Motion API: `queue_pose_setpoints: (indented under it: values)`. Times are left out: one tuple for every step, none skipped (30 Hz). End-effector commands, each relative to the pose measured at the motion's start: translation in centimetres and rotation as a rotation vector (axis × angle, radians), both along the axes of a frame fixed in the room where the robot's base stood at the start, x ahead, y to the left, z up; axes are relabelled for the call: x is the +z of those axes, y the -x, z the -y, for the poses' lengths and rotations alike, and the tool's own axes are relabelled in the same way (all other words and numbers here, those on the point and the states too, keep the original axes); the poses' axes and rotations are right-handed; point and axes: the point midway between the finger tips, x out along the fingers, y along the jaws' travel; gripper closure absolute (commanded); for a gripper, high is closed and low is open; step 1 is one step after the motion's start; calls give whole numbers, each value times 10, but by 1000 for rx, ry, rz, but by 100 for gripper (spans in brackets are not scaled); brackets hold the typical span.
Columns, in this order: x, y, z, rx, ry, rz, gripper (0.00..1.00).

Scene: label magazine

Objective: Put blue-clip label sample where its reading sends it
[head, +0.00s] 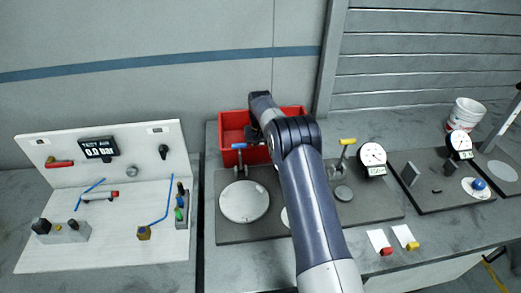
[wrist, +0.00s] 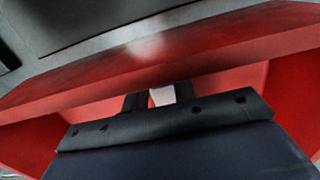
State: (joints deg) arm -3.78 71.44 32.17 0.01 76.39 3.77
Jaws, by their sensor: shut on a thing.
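My gripper (wrist: 160,98) is shut on a small white piece (wrist: 162,95), which shows between the dark fingers in the wrist view. It looks like a label sample; its clip is hidden, so I cannot tell the clip's colour. In the head view my gripper (head: 252,134) is at the red bin (head: 291,112), largely hidden by my arm. In the wrist view the bin's red wall (wrist: 230,38) spans the picture beyond the fingers. I cannot tell how far the piece is inside the bin. Two white labels with a red clip (head: 386,251) and a yellow clip (head: 413,245) lie on the table.
A grey plate (head: 228,234) in front of the bin carries a round disc (head: 244,201), blue- and yellow-handled levers and a dial gauge (head: 372,155). Another gauge (head: 460,142) and a white bucket (head: 466,112) stand right. A test panel (head: 110,160) stands left.

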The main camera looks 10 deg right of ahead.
Motion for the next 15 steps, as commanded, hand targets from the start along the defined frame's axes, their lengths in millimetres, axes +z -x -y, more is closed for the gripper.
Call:
queue_pose_setpoints:
  values:
    - [-3,0,0,0,0,0,99]
    - [-4,0,0,0,0,0,99]
    - [-3,0,0,0,0,0,72]
    - [-3,0,0,0,0,0,70]
    - [-3,0,0,0,0,0,67]
    - [-3,0,0,0,0,0,64]
    - [-3,0,0,0,0,0,62]
    - [-3,0,0,0,0,0,59]
    - [-2,0,0,0,0,0,56]
    - [-2,0,0,0,0,0,54]
    - [-2,0,0,0,0,0,52]
    - [-2,0,0,0,0,0,52]
    - [-2,0,0,0,0,0,52]
    - [-2,0,0,0,0,0,52]
    - [-2,0,0,0,0,0,52]
